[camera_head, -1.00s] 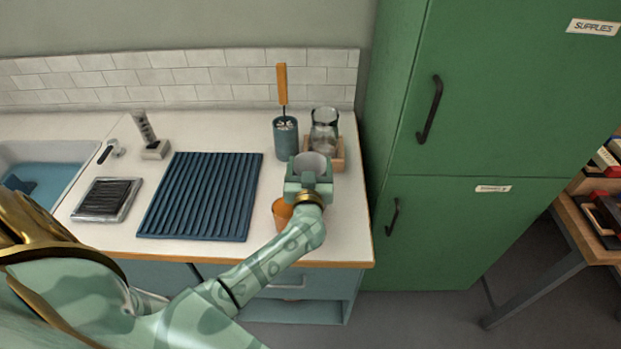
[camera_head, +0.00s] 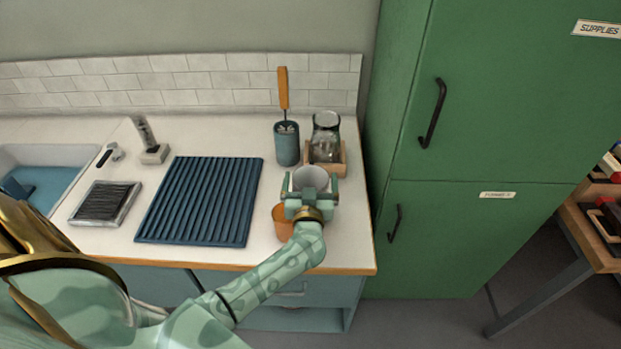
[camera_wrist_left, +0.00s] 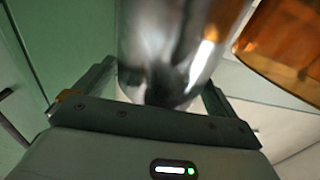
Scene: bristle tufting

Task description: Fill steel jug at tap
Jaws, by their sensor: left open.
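The steel jug (camera_head: 311,177) stands at the right end of the counter, its round rim showing above my left gripper (camera_head: 311,193). In the left wrist view the shiny jug (camera_wrist_left: 170,50) rises between the two fingers (camera_wrist_left: 160,95), which are open around it. I cannot tell whether either finger touches it. The gripper hides the jug's lower part in the head view. The sink (camera_head: 65,205) is at the far left, partly hidden by my arm. My right gripper is not in view.
An orange cup (camera_head: 283,222) sits close left of the gripper and shows in the left wrist view (camera_wrist_left: 285,45). Behind are a blue holder (camera_head: 287,145) with an orange-handled tool and a glass jar (camera_head: 325,135). A ribbed blue mat (camera_head: 200,200) lies toward the sink. Green cabinets (camera_head: 450,240) bound the right.

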